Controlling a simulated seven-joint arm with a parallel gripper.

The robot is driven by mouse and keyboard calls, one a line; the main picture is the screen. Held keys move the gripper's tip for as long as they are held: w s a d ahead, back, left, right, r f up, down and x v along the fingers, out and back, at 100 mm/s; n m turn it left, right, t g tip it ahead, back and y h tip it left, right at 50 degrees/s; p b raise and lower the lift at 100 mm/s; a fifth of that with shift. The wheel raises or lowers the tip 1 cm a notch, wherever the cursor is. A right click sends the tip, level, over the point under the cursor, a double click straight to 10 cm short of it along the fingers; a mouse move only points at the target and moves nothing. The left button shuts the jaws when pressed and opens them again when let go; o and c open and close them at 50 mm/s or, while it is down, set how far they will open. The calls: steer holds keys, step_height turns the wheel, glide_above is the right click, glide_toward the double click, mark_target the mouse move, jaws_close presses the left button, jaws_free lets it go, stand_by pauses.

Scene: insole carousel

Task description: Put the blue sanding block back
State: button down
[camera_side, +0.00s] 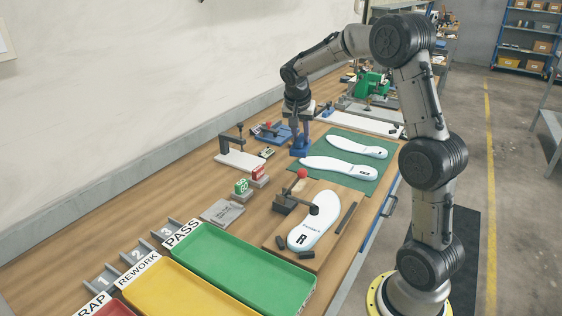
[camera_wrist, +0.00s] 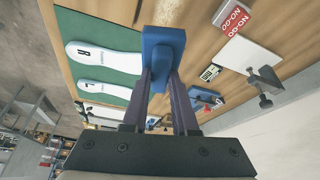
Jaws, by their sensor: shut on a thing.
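The blue sanding block (camera_side: 299,149) is in my gripper (camera_side: 301,127), at the left edge of the green mat. In the wrist view the block (camera_wrist: 164,42) sits at the tips of the two dark fingers (camera_wrist: 163,74), which are shut on it. I cannot tell whether the block touches the bench or hangs just above it.
A blue fixture with a red part (camera_side: 268,132) and a white-based gauge stand (camera_side: 240,160) are to the left. Red NO-GO (camera_side: 259,174) and green (camera_side: 241,187) blocks, a clamped insole (camera_side: 314,225), and green (camera_side: 245,266) and yellow (camera_side: 180,290) trays lie nearer.

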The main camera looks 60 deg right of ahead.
steer(key=shift+w+d+r+n+t, duration=0.15)
steer(key=shift+w+d+r+n, duration=0.2)
steer(key=shift+w+d, duration=0.15)
steer(key=shift+w+d+r+n+t, duration=0.15)
steer(key=shift+w+d+r+n, duration=0.2)
steer(key=shift+w+d, duration=0.15)
steer(key=shift+w+d+f, duration=0.15)
steer(key=shift+d, duration=0.2)
steer(key=shift+w+d+f, duration=1.25)
steer(key=shift+w+f, duration=0.6)
steer(key=shift+f, duration=0.3)
steer(key=shift+w+d+f, duration=1.3)
steer(key=shift+w+f, duration=0.5)
steer(key=shift+f, duration=0.3)
steer(key=shift+w+d+f, duration=1.25)
steer(key=shift+w+f, duration=0.6)
steer(key=shift+f, duration=0.3)
steer(key=c, duration=0.7)
jaws_free()
steer(key=shift+f, duration=0.15)
